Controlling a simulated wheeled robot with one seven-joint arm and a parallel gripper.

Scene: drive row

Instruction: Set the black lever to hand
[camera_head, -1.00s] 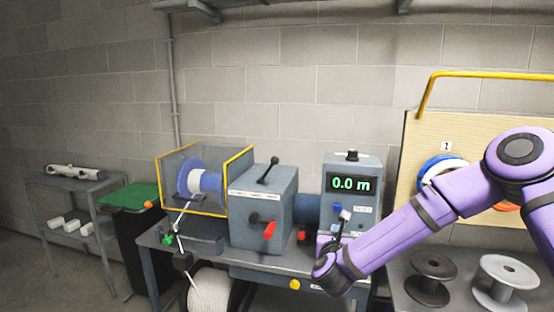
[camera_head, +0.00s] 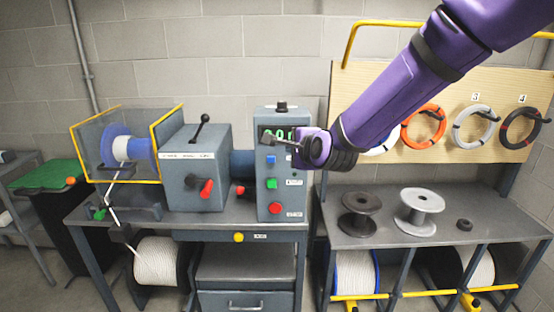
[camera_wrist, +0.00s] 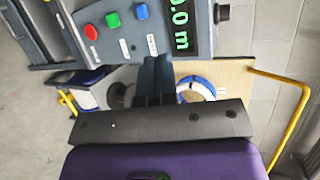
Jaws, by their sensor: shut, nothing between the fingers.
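The black lever (camera_head: 201,128) stands on top of the grey gearbox (camera_head: 190,168) and tilts up to the right in the head view, ending in a round black knob. A white label strip runs along the box's upper front edge, too small to read. My gripper (camera_head: 254,141) is shut and empty, in front of the control box's display, to the right of the lever and apart from it. In the wrist view its closed fingers (camera_wrist: 153,72) point toward the control box (camera_wrist: 118,20). The lever does not show there.
A red handle (camera_head: 207,188) sticks out of the gearbox front. The control box carries blue, green and red buttons and a black top knob (camera_head: 281,107). A yellow-edged guard (camera_head: 167,125) around a blue-and-white reel stands left of the gearbox. Above the lever is free room.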

